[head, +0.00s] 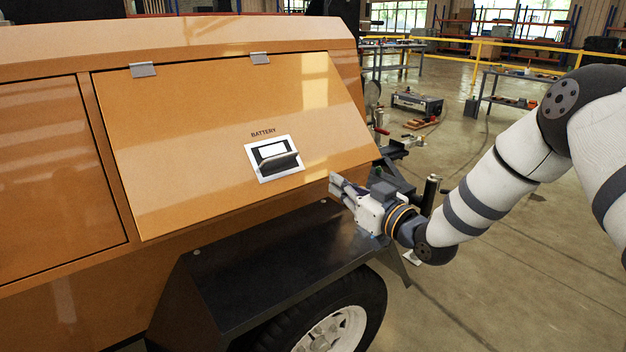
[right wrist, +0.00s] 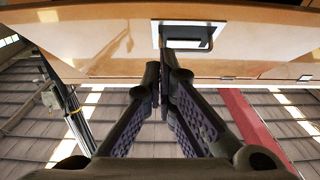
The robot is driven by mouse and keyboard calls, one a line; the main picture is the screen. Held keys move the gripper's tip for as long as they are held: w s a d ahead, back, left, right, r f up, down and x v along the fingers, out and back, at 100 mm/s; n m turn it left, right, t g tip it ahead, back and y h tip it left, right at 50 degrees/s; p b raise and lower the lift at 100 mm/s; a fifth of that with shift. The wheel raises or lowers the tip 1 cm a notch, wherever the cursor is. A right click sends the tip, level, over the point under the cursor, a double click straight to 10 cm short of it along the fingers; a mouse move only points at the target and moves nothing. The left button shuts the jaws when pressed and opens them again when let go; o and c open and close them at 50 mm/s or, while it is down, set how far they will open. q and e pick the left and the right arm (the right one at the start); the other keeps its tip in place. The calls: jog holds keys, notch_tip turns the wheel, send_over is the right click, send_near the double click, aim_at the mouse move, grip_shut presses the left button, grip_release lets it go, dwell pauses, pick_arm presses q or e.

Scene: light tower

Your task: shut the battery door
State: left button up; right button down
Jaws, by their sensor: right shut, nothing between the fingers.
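The battery door (head: 205,130) is an orange panel with hinges along its top edge and a "BATTERY" label. It stands tilted outward, its lower right corner reaching past the body's side. Its recessed latch handle (head: 276,158) has a silver plate; the latch also shows at the top of the right wrist view (right wrist: 188,37). My right gripper (head: 335,184) is just below the door's lower edge, near its right corner. Its fingers (right wrist: 162,80) are closed together and empty, pointing toward the door. I cannot tell whether they touch it. My left gripper is out of view.
A black fender (head: 270,262) over a wheel (head: 335,330) lies directly below the door and my right gripper. A second orange panel (head: 55,180) is flush at the left. Workbenches and a yellow railing stand far behind.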

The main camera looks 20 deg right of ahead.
jog(key=b, duration=0.1)
send_near(300, 172)
notch_tip(300, 172, up, 2)
jog(key=w, duration=0.1)
jog(key=w+f, duration=0.1)
jog(key=w+a+f, duration=0.1)
jog(key=shift+w+a+b, duration=0.2)
jog(key=shift+w+b, duration=0.2)
jog(key=shift+w+f, duration=0.1)
jog(key=shift+w, duration=0.1)
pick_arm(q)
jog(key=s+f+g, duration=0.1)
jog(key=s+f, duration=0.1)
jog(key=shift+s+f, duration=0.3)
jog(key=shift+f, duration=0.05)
pick_arm(e)
jog(key=shift+a, duration=0.1)
